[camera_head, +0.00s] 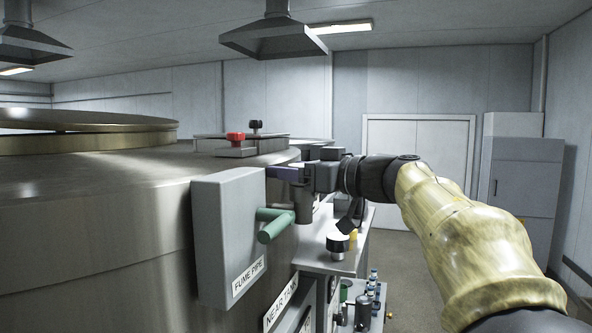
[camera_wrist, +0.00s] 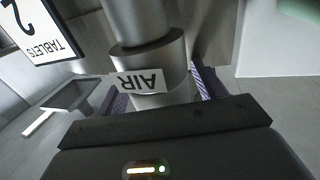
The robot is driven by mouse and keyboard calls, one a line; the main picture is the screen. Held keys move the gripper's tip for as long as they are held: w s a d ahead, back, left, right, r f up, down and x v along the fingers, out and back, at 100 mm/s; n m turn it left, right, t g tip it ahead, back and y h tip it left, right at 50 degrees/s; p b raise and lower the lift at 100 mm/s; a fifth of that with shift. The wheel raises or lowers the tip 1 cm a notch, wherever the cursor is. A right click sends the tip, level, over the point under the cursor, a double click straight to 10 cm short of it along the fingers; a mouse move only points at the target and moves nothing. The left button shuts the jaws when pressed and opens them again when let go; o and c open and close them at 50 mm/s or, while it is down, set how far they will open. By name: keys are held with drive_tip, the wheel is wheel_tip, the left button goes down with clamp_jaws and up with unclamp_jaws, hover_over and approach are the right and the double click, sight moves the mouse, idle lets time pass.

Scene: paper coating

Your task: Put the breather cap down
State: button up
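My gripper (camera_head: 290,174) reaches in from the right, beside the large steel tank, with its purple fingers pointing left. In the wrist view the fingers (camera_wrist: 162,90) lie on both sides of a grey metal cylinder labelled AIR (camera_wrist: 165,58), which I take for the breather cap; the label reads upside down. The gripper appears shut on it. In the head view a grey cylinder (camera_head: 303,206) hangs below the fingers, above the equipment bench. Whether its lower end touches anything is hidden.
The grey FUME PIPE box (camera_head: 228,240) with a green handle (camera_head: 276,223) stands just left and nearer. A bench (camera_head: 342,261) with a black-and-white knob (camera_head: 338,245) lies below. A red knob (camera_head: 236,138) sits on the tank (camera_head: 110,215). Open floor is at right.

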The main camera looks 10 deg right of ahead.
drive_tip(key=shift+s+r, duration=0.1)
drive_tip(key=shift+s, duration=0.2)
drive_tip(key=shift+s+d, duration=0.1)
drive_tip(key=shift+d, duration=0.15)
drive_tip(key=b+v, duration=0.4)
drive_tip(key=v, duration=0.7)
drive_tip(key=shift+b, duration=0.4)
drive_tip(key=shift+d, duration=0.1)
